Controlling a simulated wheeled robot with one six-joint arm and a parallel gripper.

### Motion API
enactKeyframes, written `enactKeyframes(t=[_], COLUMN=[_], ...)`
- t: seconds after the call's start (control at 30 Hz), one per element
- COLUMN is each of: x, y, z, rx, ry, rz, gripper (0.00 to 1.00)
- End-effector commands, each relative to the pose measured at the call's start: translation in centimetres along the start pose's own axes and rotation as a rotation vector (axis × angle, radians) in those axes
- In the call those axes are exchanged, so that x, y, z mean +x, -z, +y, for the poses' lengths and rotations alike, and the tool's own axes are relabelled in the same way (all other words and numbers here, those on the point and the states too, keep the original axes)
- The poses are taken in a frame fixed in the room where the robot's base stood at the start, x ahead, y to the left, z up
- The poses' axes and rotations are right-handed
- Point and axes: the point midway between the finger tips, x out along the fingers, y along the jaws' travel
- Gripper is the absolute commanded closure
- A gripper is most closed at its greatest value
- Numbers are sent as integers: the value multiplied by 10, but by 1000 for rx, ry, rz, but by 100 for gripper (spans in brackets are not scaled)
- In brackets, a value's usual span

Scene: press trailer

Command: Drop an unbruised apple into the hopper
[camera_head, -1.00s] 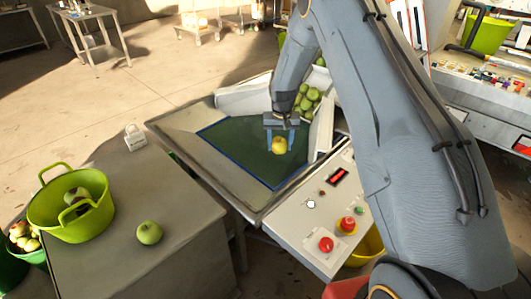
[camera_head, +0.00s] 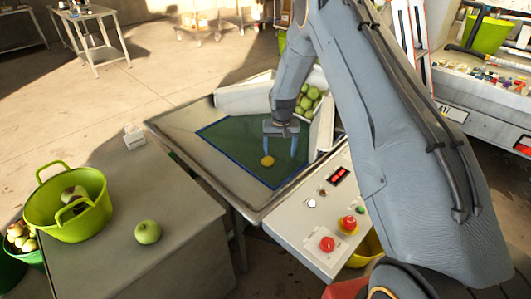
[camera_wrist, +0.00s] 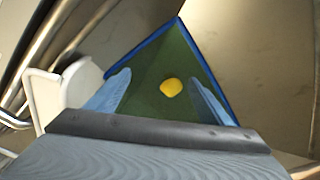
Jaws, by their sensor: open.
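The hopper is the wide opening with a dark green inside and a blue rim (camera_head: 225,150). My gripper (camera_head: 280,153) is over it, with its two blue fingers apart and empty. A yellow apple (camera_head: 267,161) is below the fingers, against the green inside of the hopper. It also shows in the wrist view (camera_wrist: 171,87), small and beyond the fingertips, clear of both. I cannot tell whether it is still falling or resting. No bruise can be made out at this size. A green apple (camera_head: 148,231) sits on the grey table.
Green apples (camera_head: 309,99) fill a white-walled bin behind my gripper. A control panel with red buttons (camera_head: 327,244) lies in front right. A small white tag (camera_head: 134,136) stands on the table.

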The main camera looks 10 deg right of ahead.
Motion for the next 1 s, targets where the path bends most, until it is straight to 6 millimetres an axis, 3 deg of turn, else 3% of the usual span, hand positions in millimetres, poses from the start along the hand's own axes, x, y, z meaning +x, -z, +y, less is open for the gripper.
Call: enactKeyframes(t=[0.23,0.7,1.0], x=[-11,-70,-78], y=[1,1,0], z=[0,0,0], rx=[0,0,0], ry=[0,0,0], rz=[1,1,-1], gripper=[26,26,26])
